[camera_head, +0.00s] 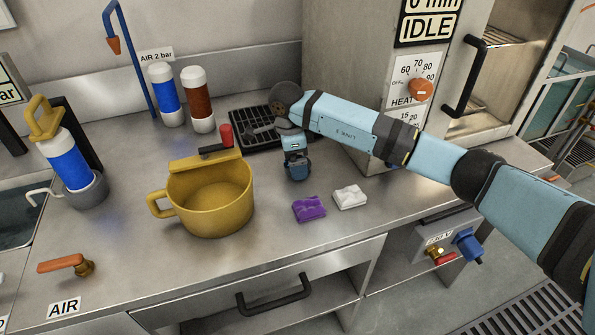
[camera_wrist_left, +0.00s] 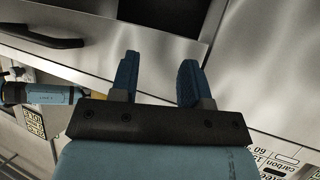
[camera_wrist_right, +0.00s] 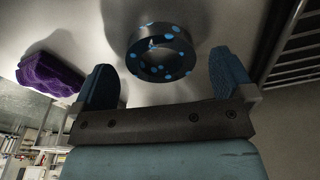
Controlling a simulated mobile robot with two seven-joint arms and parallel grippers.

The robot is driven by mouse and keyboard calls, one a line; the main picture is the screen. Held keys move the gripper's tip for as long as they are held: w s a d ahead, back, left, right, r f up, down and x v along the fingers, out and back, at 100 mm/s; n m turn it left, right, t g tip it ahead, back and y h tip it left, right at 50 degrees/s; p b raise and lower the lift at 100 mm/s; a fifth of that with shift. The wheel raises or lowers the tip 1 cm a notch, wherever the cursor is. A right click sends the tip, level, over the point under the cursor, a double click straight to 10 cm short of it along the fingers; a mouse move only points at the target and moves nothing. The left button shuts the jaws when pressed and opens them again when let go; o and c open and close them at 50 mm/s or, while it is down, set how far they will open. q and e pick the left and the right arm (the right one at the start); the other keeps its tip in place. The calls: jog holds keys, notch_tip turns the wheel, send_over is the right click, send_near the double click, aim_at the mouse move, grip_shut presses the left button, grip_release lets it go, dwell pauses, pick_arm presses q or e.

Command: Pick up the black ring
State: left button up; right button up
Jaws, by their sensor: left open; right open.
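The black ring (camera_wrist_right: 165,73) with light blue spots lies on the steel worktop in the right wrist view. My right gripper (camera_wrist_right: 160,65) is open, with one finger on either side of the ring's near part and a gap to each. It holds nothing. In the head view my right gripper (camera_head: 297,167) points down at the worktop behind the purple cloth, and I cannot make out the ring there. My left gripper (camera_wrist_left: 159,65) is open and empty in front of steel cabinet fronts; it is outside the head view.
A purple cloth (camera_head: 309,208) and a white cloth (camera_head: 349,196) lie near the right gripper. A yellow pot (camera_head: 210,205) stands to its left, a black grate (camera_head: 258,137) behind. The heater cabinet (camera_head: 345,60) stands at back right.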

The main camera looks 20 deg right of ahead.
jog(key=shift+d+f, duration=0.1)
jog(key=shift+f, duration=0.65)
jog(key=shift+r, duration=0.1)
jog(key=c, duration=1)
jog(key=shift+r, duration=0.1)
